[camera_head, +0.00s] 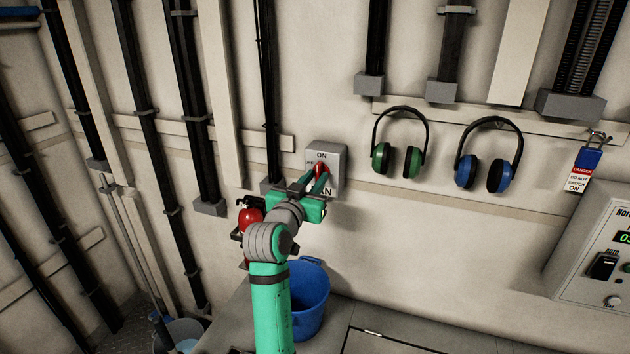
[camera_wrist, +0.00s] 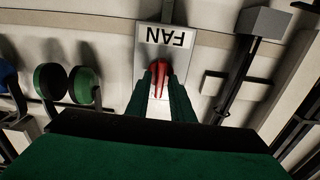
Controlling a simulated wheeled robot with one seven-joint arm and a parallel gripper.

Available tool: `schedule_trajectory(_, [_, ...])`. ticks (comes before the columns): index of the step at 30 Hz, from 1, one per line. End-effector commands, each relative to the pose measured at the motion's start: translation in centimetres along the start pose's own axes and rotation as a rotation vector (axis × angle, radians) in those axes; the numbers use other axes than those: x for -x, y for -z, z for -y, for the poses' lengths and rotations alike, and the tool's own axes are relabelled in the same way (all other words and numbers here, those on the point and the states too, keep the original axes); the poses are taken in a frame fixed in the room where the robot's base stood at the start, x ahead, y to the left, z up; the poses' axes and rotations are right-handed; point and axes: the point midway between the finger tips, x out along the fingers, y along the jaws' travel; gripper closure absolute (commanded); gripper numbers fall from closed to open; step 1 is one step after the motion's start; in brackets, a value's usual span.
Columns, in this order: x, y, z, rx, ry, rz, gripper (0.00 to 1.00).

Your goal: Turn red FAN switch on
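The FAN switch is a grey box (camera_head: 338,160) on the wall, with ON printed at its top and FAN at its bottom. Its red handle (camera_head: 320,168) is partly hidden by my gripper in the head view. My green gripper (camera_head: 318,176) is at the front of the box. In the wrist view the FAN label (camera_wrist: 166,37) is upside down. There the red handle (camera_wrist: 159,76) lies between my two fingers (camera_wrist: 161,82), with narrow gaps along its narrower part. The fingers are apart; firm contact does not show. I cannot tell the handle's exact setting.
Green earmuffs (camera_head: 381,156) and blue earmuffs (camera_head: 465,170) hang right of the switch. A red extinguisher-like object (camera_head: 250,217) is beside my arm. A blue bucket (camera_head: 312,295) stands below. A padlock with a danger tag (camera_head: 583,178) and a control panel (camera_head: 590,250) are at far right.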

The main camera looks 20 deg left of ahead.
Motion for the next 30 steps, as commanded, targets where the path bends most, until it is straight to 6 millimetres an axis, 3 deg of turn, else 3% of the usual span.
schedule_trajectory(13, [0.7,-0.2,0.0,0.002,0.0,0.003,0.71])
schedule_trajectory(30, [9.8,-0.1,0.0,0.002,0.0,0.001,0.71])
